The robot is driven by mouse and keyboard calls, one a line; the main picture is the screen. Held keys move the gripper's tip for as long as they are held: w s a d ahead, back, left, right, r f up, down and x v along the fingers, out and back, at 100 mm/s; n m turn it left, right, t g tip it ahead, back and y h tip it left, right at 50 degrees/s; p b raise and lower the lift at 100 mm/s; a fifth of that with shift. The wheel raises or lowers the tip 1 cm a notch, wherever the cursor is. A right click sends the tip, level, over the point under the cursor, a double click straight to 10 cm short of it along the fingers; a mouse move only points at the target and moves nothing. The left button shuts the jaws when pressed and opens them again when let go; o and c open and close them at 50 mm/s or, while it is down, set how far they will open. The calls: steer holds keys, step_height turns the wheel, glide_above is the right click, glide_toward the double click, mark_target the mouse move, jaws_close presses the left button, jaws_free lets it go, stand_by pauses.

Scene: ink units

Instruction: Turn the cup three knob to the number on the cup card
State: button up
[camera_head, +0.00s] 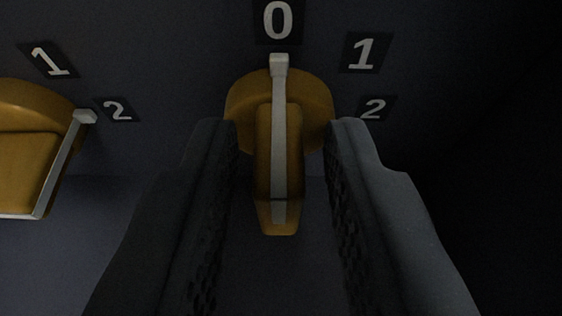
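An orange knob (264,150) with a pale pointer strip is in the middle of the view. Its pointer stands upright at the plate marked 0 (278,20). Plates marked 1 (366,53) and 2 (374,108) are to its right. My gripper (283,128) is open, with one dark finger on each side of this knob's grip. A gap shows between each finger and the grip. I cannot tell from this view whether this is the cup three knob. The cup card is not in view.
A second orange knob (22,150) is at the left edge, partly cut off. Its pointer end is at a plate marked 2 (117,110), below a plate marked 1 (49,61). Dark panel shows between the knobs; the right side is very dark.

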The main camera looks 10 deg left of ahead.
jaws_close()
steer(key=shift+d, duration=0.1)
steer(key=shift+m+p, duration=0.3)
steer(key=shift+p, duration=0.3)
steer(key=shift+w+m+y+p, duration=0.15)
steer(key=shift+m+y+p, duration=0.15)
steer(key=shift+p, duration=0.15)
steer(key=shift+o, duration=1.8)
jaws_free()
steer(key=p+v, duration=0.4)
steer(key=v, duration=1)
